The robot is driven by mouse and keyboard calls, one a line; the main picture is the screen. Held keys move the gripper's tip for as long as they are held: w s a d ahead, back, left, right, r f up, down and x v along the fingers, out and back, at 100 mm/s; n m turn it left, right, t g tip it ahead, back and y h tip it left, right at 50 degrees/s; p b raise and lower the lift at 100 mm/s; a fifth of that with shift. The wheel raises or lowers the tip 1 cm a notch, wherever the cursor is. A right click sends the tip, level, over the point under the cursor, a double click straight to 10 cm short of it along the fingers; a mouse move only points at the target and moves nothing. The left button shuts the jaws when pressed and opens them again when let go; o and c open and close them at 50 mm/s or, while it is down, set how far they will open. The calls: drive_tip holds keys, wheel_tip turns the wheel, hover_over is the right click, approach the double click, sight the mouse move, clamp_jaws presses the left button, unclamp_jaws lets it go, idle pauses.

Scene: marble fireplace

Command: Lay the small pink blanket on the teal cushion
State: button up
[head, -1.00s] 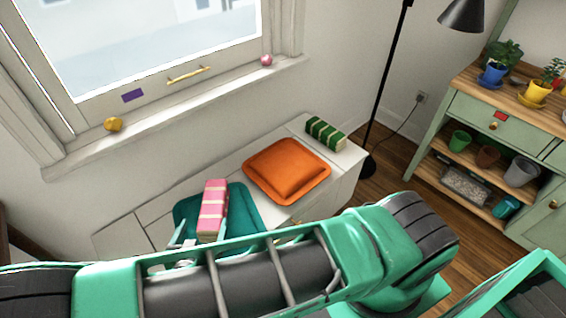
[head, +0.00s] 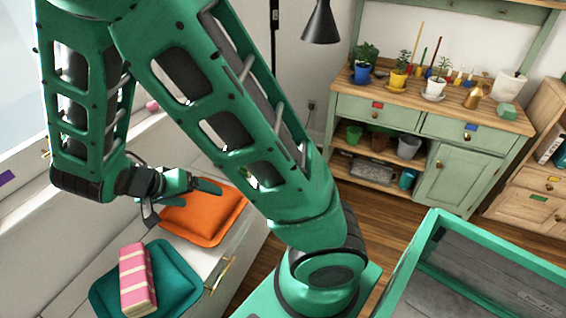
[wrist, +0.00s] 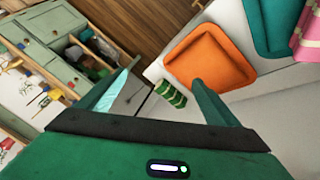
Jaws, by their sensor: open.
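The small pink blanket (head: 137,280), folded into a block with pale stripes, lies on top of the teal cushion (head: 181,272) in the head view. In the wrist view the blanket (wrist: 308,36) and the teal cushion (wrist: 284,22) show at the top right corner, cut off by the frame. My gripper (head: 206,188) is open and empty. It is raised in front of the orange cushion in the head view, apart from the blanket. In the wrist view its two fingers (wrist: 160,82) stand wide apart with nothing held between them.
An orange cushion (head: 208,219) lies on the white bench (head: 228,262) beside the teal one. A green striped folded cloth (wrist: 170,93) lies at the bench end. A green cabinet (head: 455,170) with potted plants stands at the right, beyond open wooden floor.

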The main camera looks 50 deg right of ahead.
drive_tip(key=s+d+r+g+y, duration=0.2)
drive_tip(key=s+d+r+y, duration=0.2)
drive_tip(key=s+d+r, duration=0.55)
drive_tip(key=s+d+r+n+y, duration=0.1)
drive_tip(key=s+d+r, duration=0.1)
drive_tip(key=s, duration=0.4)
drive_tip(key=s+d+r+n+t+y, duration=0.1)
drive_tip(key=s+d+r+y, duration=0.1)
drive_tip(key=s, duration=0.3)
drive_tip(key=shift+s+d+r, duration=0.3)
drive_tip(key=shift+s+d, duration=0.05)
drive_tip(key=shift+d, duration=0.1)
